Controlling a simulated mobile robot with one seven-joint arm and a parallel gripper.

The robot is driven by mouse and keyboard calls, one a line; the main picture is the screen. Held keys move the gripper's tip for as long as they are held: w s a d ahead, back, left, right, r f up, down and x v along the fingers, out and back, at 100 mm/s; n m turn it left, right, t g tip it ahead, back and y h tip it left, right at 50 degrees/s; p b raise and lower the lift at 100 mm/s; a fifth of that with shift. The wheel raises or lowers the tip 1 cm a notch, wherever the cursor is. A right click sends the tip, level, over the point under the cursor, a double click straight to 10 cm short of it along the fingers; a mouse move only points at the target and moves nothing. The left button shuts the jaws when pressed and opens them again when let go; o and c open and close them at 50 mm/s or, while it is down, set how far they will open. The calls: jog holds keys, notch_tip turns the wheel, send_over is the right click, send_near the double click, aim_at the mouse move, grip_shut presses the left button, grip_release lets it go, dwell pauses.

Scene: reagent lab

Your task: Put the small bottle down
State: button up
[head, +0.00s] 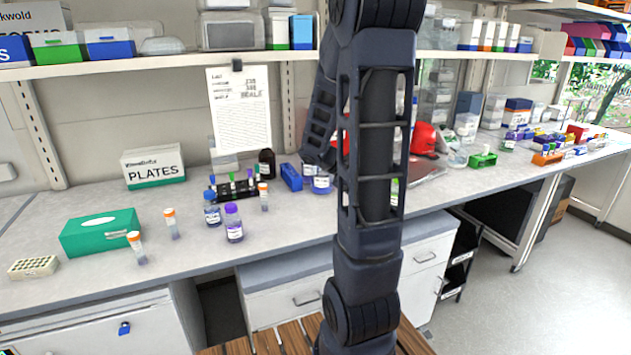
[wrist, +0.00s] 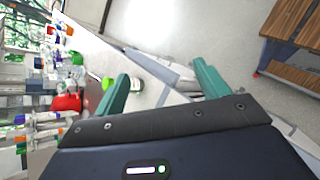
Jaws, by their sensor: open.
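My gripper (wrist: 160,68) is open in the wrist view, its two teal fingers spread apart with nothing clamped between them. A small bottle with a green cap (wrist: 107,83) and a white label (wrist: 136,84) stands on the bench just beyond the left finger, which hides part of it. I cannot tell whether the finger touches it. In the head view my arm hides the gripper. A sliver of what looks like this green-capped bottle (head: 395,188) shows right of the arm, on the bench.
The bench (head: 300,225) holds a blue-capped bottle (head: 212,211), a purple-capped bottle (head: 234,224), orange-capped vials (head: 171,224) and a green box (head: 100,233) to the left. A red item (head: 424,139) and a green rack (head: 483,160) stand to the right. A shelf (head: 170,63) runs above.

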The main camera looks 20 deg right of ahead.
jog(key=s+a+r+m+t+y, duration=0.3)
jog(key=s+a+r+t+y, duration=0.1)
jog(key=a, duration=0.6)
jog(key=s+a+r+m+t+y, duration=0.3)
jog(key=s+a+r+t+y, duration=0.1)
jog(key=a, duration=0.7)
notch_tip(320, 180, up, 3)
jog(key=shift+s+a+f+y, duration=0.1)
jog(key=shift+s+a+y, duration=0.2)
jog(key=shift+s+y, duration=0.7)
jog(key=shift+o, duration=0.5)
